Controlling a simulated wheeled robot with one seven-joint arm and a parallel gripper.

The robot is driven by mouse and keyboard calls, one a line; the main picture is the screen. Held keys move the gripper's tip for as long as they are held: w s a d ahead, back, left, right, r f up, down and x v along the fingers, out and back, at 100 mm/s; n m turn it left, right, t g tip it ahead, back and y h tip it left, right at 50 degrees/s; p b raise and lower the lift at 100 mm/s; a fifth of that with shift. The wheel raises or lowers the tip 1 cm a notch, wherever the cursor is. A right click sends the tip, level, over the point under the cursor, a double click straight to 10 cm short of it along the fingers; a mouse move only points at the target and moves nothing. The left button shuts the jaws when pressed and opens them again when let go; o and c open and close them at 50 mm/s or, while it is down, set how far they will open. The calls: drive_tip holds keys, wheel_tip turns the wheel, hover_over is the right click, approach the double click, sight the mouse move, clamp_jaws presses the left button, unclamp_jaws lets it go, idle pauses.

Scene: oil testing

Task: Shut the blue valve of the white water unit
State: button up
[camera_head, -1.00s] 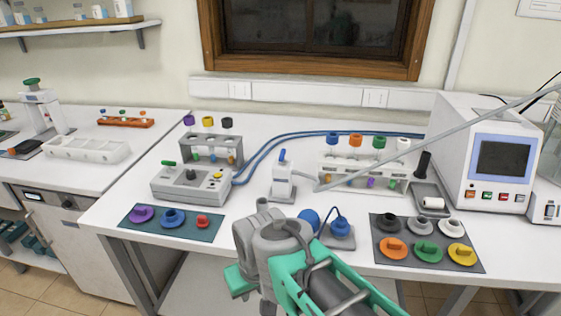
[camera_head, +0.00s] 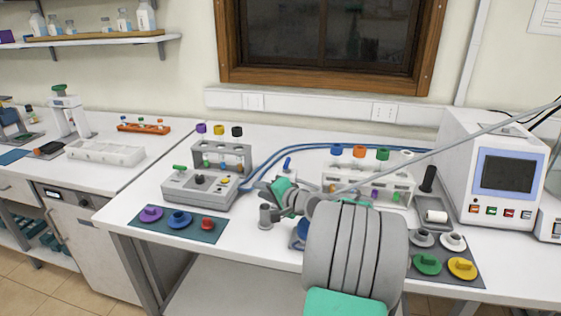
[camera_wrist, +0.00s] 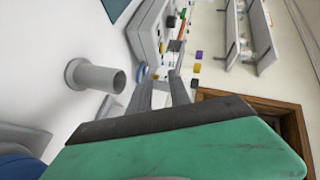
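The blue lever cannot be made out for sure in the wrist view.
A grey cylinder (camera_head: 266,216) stands close by my gripper, and also shows in the wrist view (camera_wrist: 95,75). The grey tester (camera_head: 200,188) is left, the white rack (camera_head: 368,185) right. Blue hoses (camera_head: 285,160) run behind. A mat with colored knobs (camera_head: 205,232) lies front left.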

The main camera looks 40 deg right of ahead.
sight(287, 163)
drive_tip(key=s+d+r+m+t+h, duration=0.1)
drive_tip(key=s+d+m+t+h, duration=0.15)
drive_tip(key=d, duration=0.35)
drive_tip(key=s+d+r+m+t+h, duration=0.1)
drive_tip(key=s+d+r+m, duration=0.15)
drive_tip(key=d, duration=0.35)
drive_tip(key=shift+y, duration=0.25)
drive_tip(key=w, duration=0.4)
drive_tip(key=w+p, duration=0.1)
drive_tip(key=w, duration=0.2)
drive_tip(key=w+d+p, duration=0.1)
drive_tip(key=w, duration=0.3)
drive_tip(key=shift+w+f, duration=0.25)
drive_tip(key=shift+w, duration=0.1)
clamp_jaws()
